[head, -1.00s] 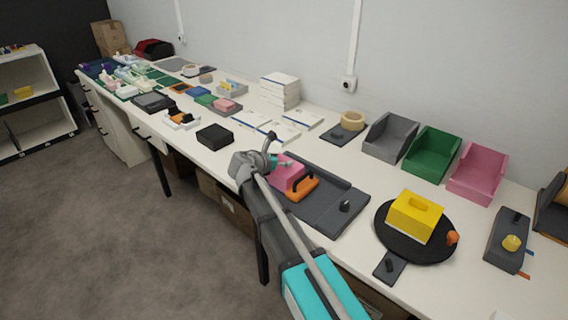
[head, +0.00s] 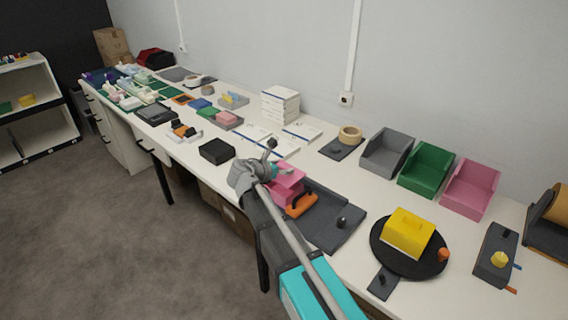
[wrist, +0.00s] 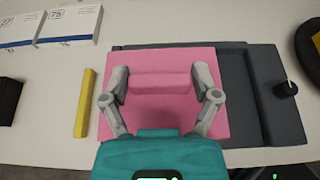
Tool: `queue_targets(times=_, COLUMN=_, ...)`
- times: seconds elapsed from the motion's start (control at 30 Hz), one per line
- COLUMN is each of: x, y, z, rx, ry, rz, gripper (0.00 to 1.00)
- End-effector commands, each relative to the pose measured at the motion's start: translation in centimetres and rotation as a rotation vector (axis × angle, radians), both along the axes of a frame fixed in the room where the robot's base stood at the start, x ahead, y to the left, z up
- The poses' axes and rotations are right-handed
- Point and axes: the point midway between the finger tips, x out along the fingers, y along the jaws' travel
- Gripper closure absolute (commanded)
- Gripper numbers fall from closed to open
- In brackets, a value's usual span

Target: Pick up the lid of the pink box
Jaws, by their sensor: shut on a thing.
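The pink lid (wrist: 160,120) is a flat plate with a raised grip block (wrist: 160,83) across its middle. My gripper (wrist: 161,80) is shut on this block, one finger at each end. In the head view my gripper (head: 273,167) partly covers the lid (head: 289,180), which looks slightly raised above the pink box (head: 285,197). How wide the gap is, I cannot tell. The box is hidden under the lid in the wrist view. The box stands on a dark grey tray (head: 328,232) beside an orange handle (head: 301,205).
A black knob (head: 341,222) stands on the tray's right part. A yellow block on a black turntable (head: 377,238) is to the right. A yellow bar (wrist: 85,103) lies left of the lid. White boxes (head: 281,104) and a black box (head: 217,151) are farther left.

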Motion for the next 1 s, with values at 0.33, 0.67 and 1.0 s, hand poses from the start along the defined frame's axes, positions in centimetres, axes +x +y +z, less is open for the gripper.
queue_targets(times=0.33, x=-5.8, y=-1.0, z=4.1, rx=-0.001, ry=0.0, rz=0.001, gripper=0.68)
queue_targets(times=0.67, x=-9.8, y=-1.5, z=5.7, rx=-0.001, ry=0.0, rz=0.0, gripper=0.68)
queue_targets(times=1.0, x=-10.5, y=-1.6, z=5.9, rx=0.0, ry=0.0, rz=-0.001, gripper=0.68)
